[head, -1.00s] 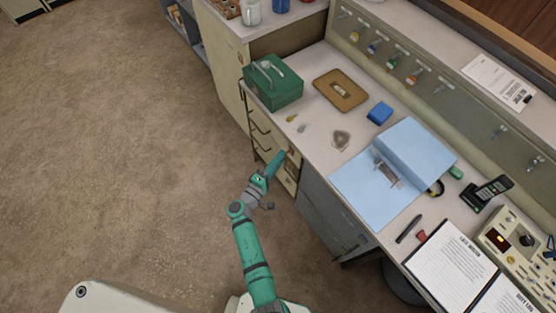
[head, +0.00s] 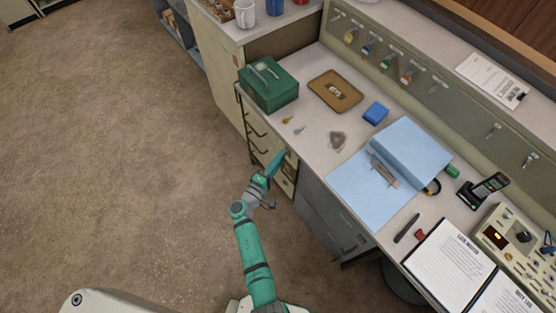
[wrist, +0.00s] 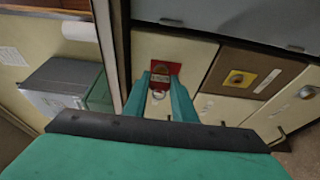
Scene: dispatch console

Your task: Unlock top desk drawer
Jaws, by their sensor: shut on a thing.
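The desk drawers (head: 262,143) are in the pedestal under the desk's left end. In the wrist view a red lock plate (wrist: 161,74) is on a cream drawer front (wrist: 188,52), and a yellow lock plate (wrist: 240,78) is on the brown front beside it. My gripper (head: 280,158) is at the drawer fronts, just below the desk edge. In the wrist view my gripper (wrist: 160,92) is shut on a small metal thing, probably a key, in front of the red plate. Its tip is hidden, so I cannot tell whether it is in the lock.
A yellow key (head: 287,120) and a grey key (head: 299,129) lie on the desktop. A green cash box (head: 268,88), a brown tray (head: 322,91) and a blue folder (head: 350,190) are also on it. Open floor (head: 120,150) lies to the left.

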